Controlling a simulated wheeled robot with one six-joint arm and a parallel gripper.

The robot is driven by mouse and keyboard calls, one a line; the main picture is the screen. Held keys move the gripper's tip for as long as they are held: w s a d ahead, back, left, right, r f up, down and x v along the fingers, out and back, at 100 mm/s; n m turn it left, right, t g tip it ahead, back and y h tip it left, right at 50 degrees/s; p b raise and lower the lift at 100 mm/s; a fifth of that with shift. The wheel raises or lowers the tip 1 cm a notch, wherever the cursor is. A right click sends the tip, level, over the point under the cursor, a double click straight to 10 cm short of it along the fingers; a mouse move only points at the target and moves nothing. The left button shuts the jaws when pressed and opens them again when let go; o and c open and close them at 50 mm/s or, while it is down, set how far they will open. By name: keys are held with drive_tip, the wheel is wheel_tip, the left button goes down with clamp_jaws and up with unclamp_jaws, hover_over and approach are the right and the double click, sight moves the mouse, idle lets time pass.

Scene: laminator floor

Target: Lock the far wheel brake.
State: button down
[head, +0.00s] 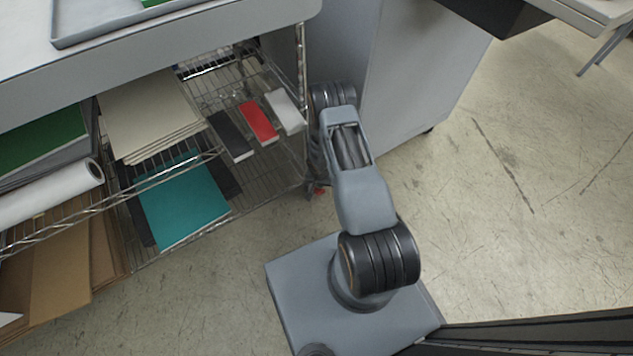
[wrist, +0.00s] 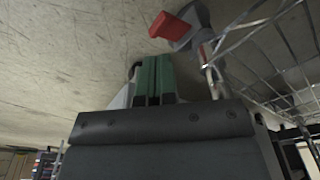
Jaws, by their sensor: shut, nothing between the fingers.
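A red brake pedal (wrist: 173,26) sits on a grey caster (wrist: 192,22) at the foot of a wire rack post in the wrist view. A small red part by the rack's right post (head: 319,190) shows in the head view, partly behind my arm. My gripper (wrist: 155,60) has green fingers, pressed together with nothing between them. Its tips are just below the pedal in the wrist picture, close to it; I cannot tell whether they touch. In the head view my gripper is hidden by my arm and the rack. I cannot tell the pedal's position.
The wire rack (head: 275,175) holds a teal folder (head: 185,205), paper stacks and small red, black and white boxes. A grey cabinet (head: 415,65) stands right behind my arm. A table (head: 220,25) overhangs the rack. Floor (head: 520,220) to the right is clear.

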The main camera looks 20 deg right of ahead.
sight(320, 191)
drive_tip(key=shift+w+a, duration=0.15)
drive_tip(key=shift+w, duration=0.1)
drive_tip(key=shift+d, duration=0.2)
drive_tip(key=shift+f, duration=0.2)
drive_tip(key=shift+w+d+f+b, duration=0.15)
drive_tip(key=shift+f+b, duration=0.6)
drive_tip(key=shift+f, duration=0.9)
drive_tip(key=shift+w+d+f+b, duration=0.1)
drive_tip(key=shift+f+b, duration=0.6)
drive_tip(key=shift+f, duration=0.95)
drive_tip(key=shift+f, duration=0.15)
